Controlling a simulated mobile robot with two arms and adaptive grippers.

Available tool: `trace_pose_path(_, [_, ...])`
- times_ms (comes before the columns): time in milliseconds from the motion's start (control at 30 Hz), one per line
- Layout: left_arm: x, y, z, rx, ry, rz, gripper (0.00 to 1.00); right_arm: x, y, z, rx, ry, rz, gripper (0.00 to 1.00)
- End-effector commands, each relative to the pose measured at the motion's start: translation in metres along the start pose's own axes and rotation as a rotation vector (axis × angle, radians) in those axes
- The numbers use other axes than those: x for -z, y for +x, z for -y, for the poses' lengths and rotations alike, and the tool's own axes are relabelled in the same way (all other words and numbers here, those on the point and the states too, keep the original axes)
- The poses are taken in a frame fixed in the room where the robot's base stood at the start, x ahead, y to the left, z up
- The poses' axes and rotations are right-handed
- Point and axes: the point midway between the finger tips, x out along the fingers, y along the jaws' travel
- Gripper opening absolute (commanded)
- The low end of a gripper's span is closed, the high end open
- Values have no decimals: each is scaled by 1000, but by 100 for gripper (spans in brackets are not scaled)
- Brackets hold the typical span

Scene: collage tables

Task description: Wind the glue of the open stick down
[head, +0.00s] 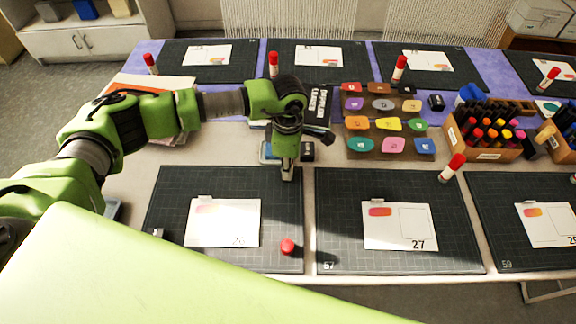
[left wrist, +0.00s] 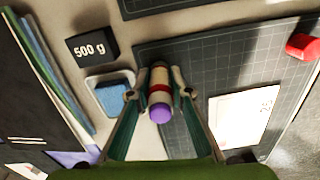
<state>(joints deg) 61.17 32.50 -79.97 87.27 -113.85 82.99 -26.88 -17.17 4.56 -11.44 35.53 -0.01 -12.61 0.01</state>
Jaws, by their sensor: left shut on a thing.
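My left gripper (head: 287,172) is over the back right corner of the mat with card 26, shut on the open glue stick. In the left wrist view the stick (left wrist: 159,78) is between the two fingertips (left wrist: 159,92). It has a pale body, a red band and bare purple glue (left wrist: 161,110) at the end facing the camera. In the head view the gripper mostly hides the stick. A loose red cap (head: 288,247) lies on the same mat's front right part; it also shows in the left wrist view (left wrist: 303,46). My right gripper is out of view.
Cutting mats (head: 400,250) with cards fill the front table. A 500 g block (left wrist: 92,46) and a tray with a blue sponge (left wrist: 115,97) are close to the gripper. Capped glue sticks (head: 452,167), a stamp board (head: 390,155) and a marker box (head: 500,150) stand to the right.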

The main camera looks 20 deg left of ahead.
Motion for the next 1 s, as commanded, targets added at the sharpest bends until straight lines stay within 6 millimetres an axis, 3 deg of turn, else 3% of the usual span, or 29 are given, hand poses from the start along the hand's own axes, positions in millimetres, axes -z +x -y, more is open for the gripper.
trace_pose_path(167, [0, 1, 0, 1, -33, 0, 2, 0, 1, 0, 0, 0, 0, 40])
trace_pose_path(400, [0, 2, 0, 1, -274, -1, 2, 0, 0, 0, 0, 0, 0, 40])
trace_pose_path(1000, [0, 2, 0, 2, -694, -2, 2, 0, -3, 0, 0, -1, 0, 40])
